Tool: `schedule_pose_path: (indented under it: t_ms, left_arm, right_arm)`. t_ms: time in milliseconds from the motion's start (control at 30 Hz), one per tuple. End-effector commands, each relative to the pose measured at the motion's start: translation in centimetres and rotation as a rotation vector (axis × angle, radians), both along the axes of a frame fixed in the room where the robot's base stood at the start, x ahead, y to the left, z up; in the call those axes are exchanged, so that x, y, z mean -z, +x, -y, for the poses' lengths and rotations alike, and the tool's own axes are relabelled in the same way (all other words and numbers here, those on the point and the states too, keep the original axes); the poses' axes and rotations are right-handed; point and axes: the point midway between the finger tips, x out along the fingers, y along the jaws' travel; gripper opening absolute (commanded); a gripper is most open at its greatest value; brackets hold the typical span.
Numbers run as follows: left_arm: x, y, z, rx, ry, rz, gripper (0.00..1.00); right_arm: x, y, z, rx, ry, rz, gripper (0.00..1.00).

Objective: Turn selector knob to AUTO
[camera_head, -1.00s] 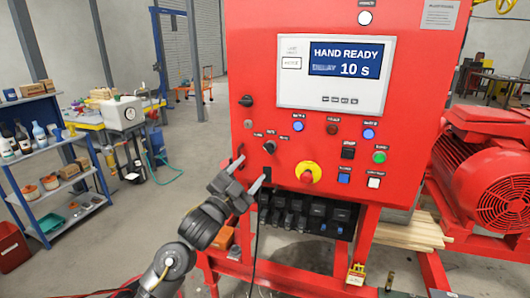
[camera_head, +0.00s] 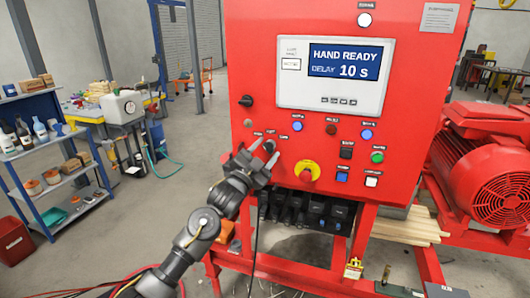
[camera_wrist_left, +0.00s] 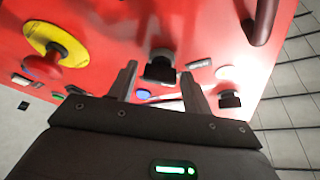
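The black selector knob (camera_head: 269,146) is on the red panel, below a row of small labels that I cannot read. My left gripper (camera_head: 257,157) is in front of the panel at this knob, its fingers pointing up toward it. In the left wrist view the gripper (camera_wrist_left: 160,80) is open, and the black knob (camera_wrist_left: 160,67) appears between its fingertips with a gap on each side. I cannot tell how deep the fingers reach around it. The screen (camera_head: 345,62) reads HAND READY, DELAY 10 s. My right gripper is not in view.
A yellow-ringed red stop button (camera_head: 306,171) is to the right of the knob; it also shows in the left wrist view (camera_wrist_left: 45,65). Another black knob (camera_head: 246,101) is above left. Several push buttons sit to the right. A red motor (camera_head: 490,165) stands at right.

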Motion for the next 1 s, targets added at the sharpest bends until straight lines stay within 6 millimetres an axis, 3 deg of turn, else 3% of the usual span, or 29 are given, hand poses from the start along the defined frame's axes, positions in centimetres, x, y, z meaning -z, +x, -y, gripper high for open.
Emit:
schedule_pose_path:
  t_ms: [33,267,633,1000]
  left_arm:
    - [0.01,0.0,-0.01,0.0,0.0,0.0,0.42]
    - [0.03,-0.02,-0.02,0.0,0.0,0.0,0.14]
    - [0.03,0.01,-0.1,0.0,0.071,0.023,0.14]
    - [-0.15,0.06,-0.23,-0.001,0.355,0.114,0.14]
  right_arm:
    - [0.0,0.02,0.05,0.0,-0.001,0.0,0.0]
    - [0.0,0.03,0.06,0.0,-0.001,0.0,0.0]
    - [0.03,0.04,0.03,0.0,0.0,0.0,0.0]
    - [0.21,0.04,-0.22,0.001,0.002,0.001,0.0]
